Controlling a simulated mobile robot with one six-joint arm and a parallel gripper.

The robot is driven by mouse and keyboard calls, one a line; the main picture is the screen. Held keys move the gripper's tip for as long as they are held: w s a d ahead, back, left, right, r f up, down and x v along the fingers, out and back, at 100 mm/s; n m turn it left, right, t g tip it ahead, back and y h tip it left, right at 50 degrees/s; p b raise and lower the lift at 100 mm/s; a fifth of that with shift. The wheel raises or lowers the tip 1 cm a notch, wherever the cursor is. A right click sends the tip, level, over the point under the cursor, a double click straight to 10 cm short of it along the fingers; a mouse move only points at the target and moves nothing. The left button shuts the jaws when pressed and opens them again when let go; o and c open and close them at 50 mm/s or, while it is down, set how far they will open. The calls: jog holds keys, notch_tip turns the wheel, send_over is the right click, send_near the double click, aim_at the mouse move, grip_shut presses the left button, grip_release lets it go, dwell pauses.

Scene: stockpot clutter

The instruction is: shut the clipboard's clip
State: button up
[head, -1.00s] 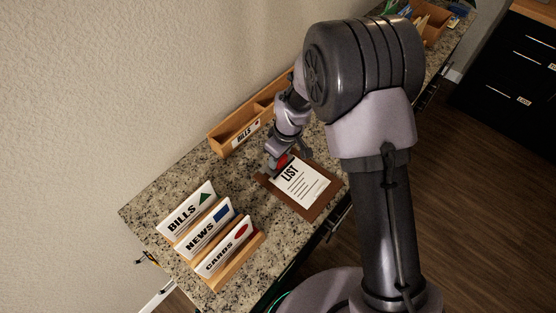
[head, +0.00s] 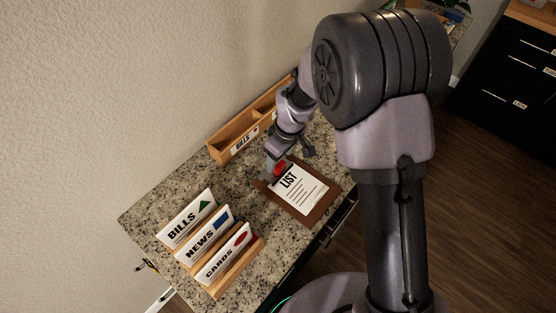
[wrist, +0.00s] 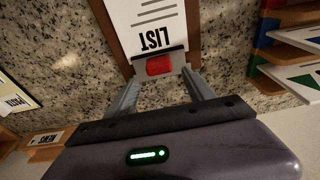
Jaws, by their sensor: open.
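A brown clipboard (head: 316,211) lies on the granite counter with a white sheet (head: 303,191) headed LIST. Its clip is a dark bar with a red tab (head: 280,168) at the end nearest the wall. In the wrist view the red tab (wrist: 159,65) stands at the sheet's edge, beside the dark bar. My gripper (wrist: 161,77) is open and empty, its fingertips apart on either side of the tab. In the head view my gripper (head: 275,163) is just over the clip end. I cannot tell the clip's angle.
A wooden rack (head: 247,262) with BILLS, NEWS and CARDS cards stands at the counter's near left. Bare granite (head: 165,198) lies by the wall.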

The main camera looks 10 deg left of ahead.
notch_tip(320, 180, up, 13)
jog(key=s+d+p, duration=0.1)
jog(key=d+p, duration=0.1)
jog(key=shift+p, duration=0.35)
jog(key=s+d+r+m+t+b, duration=0.2)
jog(key=s+d+r+m+b, duration=0.2)
jog(key=s+d+m, duration=0.25)
jog(key=s+d+r+m+t+b, duration=0.1)
jog(key=s+d+r+m+b, duration=0.35)
jog(key=s+d, duration=0.2)
jog(key=s+d+f+m+t+b, duration=0.1)
jog(key=s+d+f+m+b, duration=0.1)
jog(key=s+m, duration=0.3)
jog(key=shift+s+d+f+t+b, duration=0.2)
jog(key=shift+s+d+t+b, duration=0.25)
jog(key=shift+s, duration=0.5)
